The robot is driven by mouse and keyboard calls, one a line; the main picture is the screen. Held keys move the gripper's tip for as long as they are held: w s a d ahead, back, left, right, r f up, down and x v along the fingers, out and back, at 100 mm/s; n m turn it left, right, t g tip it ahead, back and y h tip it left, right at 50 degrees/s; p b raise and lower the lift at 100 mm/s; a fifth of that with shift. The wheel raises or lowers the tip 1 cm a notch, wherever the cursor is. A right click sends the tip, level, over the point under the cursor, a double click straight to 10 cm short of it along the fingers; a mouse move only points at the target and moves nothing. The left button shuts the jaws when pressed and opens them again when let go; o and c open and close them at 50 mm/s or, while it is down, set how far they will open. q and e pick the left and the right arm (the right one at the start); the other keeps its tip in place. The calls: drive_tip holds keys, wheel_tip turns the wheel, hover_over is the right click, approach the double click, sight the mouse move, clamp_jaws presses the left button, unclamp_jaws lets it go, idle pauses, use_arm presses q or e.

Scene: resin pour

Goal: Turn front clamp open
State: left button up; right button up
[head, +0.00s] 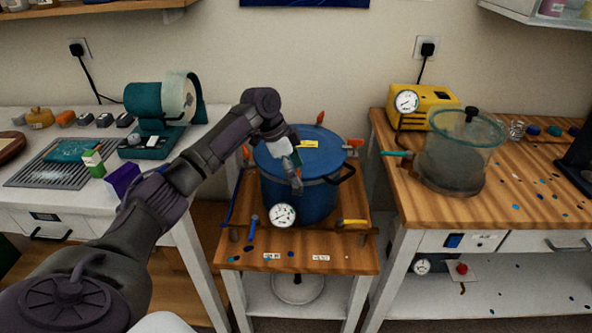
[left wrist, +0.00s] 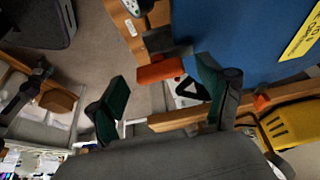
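The blue pressure pot (head: 290,190) stands on the small middle wooden table, its lid (head: 300,150) on; the lid also fills the upper right of the left wrist view (left wrist: 250,40). Orange clamp handles show at the lid's back (head: 320,117), right (head: 353,143) and left (head: 246,151). In the head view my gripper covers the front clamp. My left gripper (head: 294,175) is over the front rim, pointing down. In the left wrist view its two green-padded fingers (left wrist: 162,78) are spread, with an orange clamp handle (left wrist: 158,71) between them, apart from both pads. My right gripper is not in view.
A round gauge (head: 283,215) is in front of the pot. A black side handle (head: 346,173) sticks out right. The right bench holds a yellow pump (head: 425,100) and a clear chamber (head: 460,150). The left bench holds a teal machine (head: 160,105) and a purple box (head: 122,179).

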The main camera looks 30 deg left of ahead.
use_arm(q)
drive_tip(key=c, duration=1.1)
drive_tip(key=shift+r+p, duration=0.2)
drive_tip(key=shift+p, duration=0.35)
drive_tip(key=n+p, duration=0.2)
drive_tip(key=p, duration=0.1)
drive_tip(key=n+t+y+p, duration=0.1)
drive_tip(key=n+p, duration=0.1)
drive_tip(key=p, duration=0.2)
drive_tip(key=n+t+p, duration=0.1)
drive_tip(key=n+p, duration=0.1)
drive_tip(key=p, duration=0.1)
drive_tip(key=shift+s+d+r+y+p, duration=0.1)
drive_tip(key=shift+d+r+y+p, duration=0.05)
drive_tip(key=shift+r+y+p, duration=0.2)
drive_tip(key=n+y+p, duration=0.1)
drive_tip(key=n+p, duration=0.3)
drive_tip(key=n+y+p, duration=0.2)
drive_tip(key=n+p, duration=0.1)
drive_tip(key=p, duration=0.2)
drive_tip(key=shift+d+f+n, duration=0.2)
drive_tip(key=shift+n, duration=0.2)
drive_tip(key=n+y+p, duration=0.1)
drive_tip(key=n+p, duration=0.1)
drive_tip(key=shift+f+n, duration=0.1)
drive_tip(key=shift+n, duration=0.3)
drive_tip(key=shift+f+n+y+p, duration=0.1)
drive_tip(key=shift+n+y+p, duration=0.15)
drive_tip(key=shift+n+p, duration=0.3)
drive_tip(key=shift+n, duration=0.25)
